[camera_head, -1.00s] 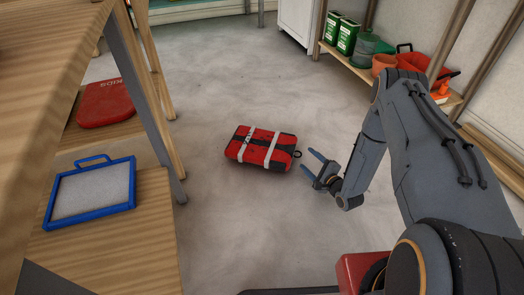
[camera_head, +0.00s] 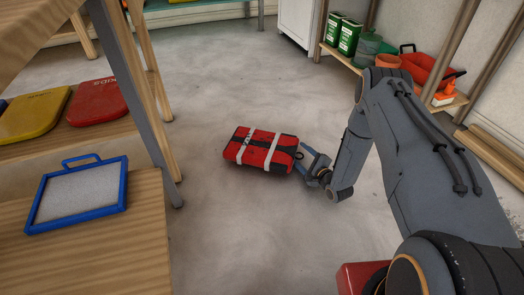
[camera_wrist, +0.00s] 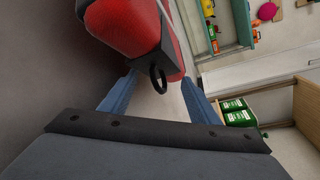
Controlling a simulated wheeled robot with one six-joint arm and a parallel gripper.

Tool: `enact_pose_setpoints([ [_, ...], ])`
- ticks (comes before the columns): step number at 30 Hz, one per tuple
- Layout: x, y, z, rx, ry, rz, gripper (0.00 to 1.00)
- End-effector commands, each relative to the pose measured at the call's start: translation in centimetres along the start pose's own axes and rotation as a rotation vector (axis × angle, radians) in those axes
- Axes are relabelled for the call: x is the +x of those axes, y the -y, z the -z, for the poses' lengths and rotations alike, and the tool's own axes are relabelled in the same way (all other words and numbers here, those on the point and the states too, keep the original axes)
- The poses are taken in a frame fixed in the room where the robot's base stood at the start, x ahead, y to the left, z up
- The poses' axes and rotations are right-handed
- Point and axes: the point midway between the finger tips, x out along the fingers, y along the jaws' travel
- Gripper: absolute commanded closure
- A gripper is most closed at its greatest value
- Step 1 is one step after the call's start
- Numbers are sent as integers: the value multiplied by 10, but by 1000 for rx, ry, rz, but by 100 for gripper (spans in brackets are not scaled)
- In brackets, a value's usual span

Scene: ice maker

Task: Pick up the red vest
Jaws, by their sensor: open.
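The red vest (camera_head: 262,150) is a folded red and black block with pale straps, lying flat on the grey floor in the head view. A dark ring sticks out from its right end. My gripper (camera_head: 304,160) is at that right end, low near the floor, with its blue-grey fingers open. In the wrist view the vest (camera_wrist: 130,28) fills the upper left, and its black ring (camera_wrist: 158,78) hangs between the two open fingers of my gripper (camera_wrist: 160,92). The jaws are not closed on it. Whether a finger touches the vest I cannot tell.
A wooden bench (camera_head: 95,245) on the left holds a blue-framed board (camera_head: 82,195). Red (camera_head: 97,102) and yellow (camera_head: 35,113) boards lie on a shelf behind. A shelf on the right holds green cans (camera_head: 349,38) and orange pots. The floor around the vest is clear.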

Motion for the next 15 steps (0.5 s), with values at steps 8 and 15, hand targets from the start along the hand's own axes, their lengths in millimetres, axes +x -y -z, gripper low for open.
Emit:
enact_pose_setpoints([
  [8, -1, 0, 0, 0, 0, 0, 63],
  [15, -1, 0, 0, 1, 0, -1, 100],
])
